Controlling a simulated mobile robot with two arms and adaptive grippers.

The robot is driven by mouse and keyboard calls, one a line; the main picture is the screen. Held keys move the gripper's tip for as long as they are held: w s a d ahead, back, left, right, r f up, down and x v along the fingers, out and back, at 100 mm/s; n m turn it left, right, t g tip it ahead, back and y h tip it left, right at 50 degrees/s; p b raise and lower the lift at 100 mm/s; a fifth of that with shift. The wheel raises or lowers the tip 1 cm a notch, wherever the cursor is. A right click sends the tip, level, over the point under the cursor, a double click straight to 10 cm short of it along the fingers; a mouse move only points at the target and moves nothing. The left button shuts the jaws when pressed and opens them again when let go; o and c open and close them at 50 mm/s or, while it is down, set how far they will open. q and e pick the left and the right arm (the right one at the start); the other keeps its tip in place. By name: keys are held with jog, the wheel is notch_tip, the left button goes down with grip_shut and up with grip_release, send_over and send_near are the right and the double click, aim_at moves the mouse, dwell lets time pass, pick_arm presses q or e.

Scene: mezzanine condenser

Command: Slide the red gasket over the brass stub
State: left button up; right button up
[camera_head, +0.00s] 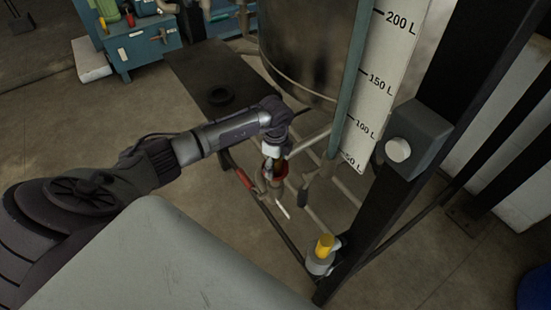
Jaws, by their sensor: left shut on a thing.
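My left arm reaches in from the left, and my left gripper (271,156) points down beside the tank's lower pipework. It is shut on the red gasket (283,170), a small red ring that shows just under the fingers. A small brass-coloured pipe end, likely the brass stub (275,185), shows at or just below the ring. The fingers partly cover this spot, and I cannot tell whether the gasket is around the stub or only above it. My right gripper is not in view.
A steel tank (310,45) with a litre scale (385,75) stands behind. A dark post (440,115) rises at right, with a yellow-topped fitting (324,247) near its foot. A red lever (243,180) is left of the gripper.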

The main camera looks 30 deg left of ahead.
pick_arm(q)
jog(key=shift+f+b, duration=0.35)
jog(key=shift+f, duration=0.2)
jog(key=o, duration=0.9)
jog(key=shift+o, duration=0.2)
jog(key=shift+r, duration=0.1)
notch_tip(320, 180, up, 12)
jog(key=shift+f, duration=0.1)
